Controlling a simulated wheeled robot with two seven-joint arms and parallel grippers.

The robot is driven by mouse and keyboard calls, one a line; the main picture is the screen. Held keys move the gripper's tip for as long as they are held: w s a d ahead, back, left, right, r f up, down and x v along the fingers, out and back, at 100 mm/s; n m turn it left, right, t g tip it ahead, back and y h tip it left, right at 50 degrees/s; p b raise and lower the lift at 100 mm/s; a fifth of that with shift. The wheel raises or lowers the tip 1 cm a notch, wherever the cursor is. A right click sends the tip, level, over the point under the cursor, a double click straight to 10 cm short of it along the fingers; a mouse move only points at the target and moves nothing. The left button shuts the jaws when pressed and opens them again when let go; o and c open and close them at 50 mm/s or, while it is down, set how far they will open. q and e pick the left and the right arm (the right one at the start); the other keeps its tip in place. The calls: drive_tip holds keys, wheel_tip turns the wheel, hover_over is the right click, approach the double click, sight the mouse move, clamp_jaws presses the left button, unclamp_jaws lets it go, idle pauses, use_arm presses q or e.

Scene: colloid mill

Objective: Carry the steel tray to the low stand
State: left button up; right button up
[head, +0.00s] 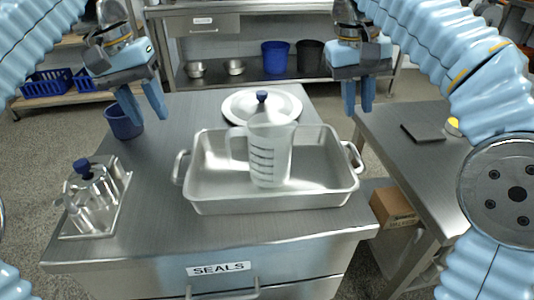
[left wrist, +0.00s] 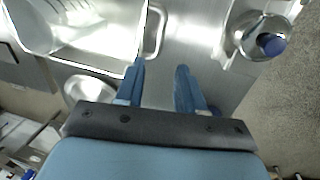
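The steel tray (head: 215,192) is a deep rectangular pan with a loop handle at each end, resting on the steel SEALS cabinet (head: 140,225). A translucent measuring jug (head: 270,158) stands in it. The tray and its left handle also show in the left wrist view (left wrist: 155,32). My left gripper (head: 146,108) is open and empty, above the cabinet, behind and left of the tray. My right gripper (head: 358,100) is open and empty, above and behind the tray's right end. A lower steel table (head: 415,160) on the right may be the low stand.
A steel pot (head: 95,195) with a blue knob sits on a small plate left of the tray. A blue cup (head: 122,122) and a round steel lid (head: 235,107) lie behind. The right table holds a dark flat pad (head: 422,132); its front is clear. A cardboard box (head: 392,207) is below.

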sight(176, 163)
idle(0.3)
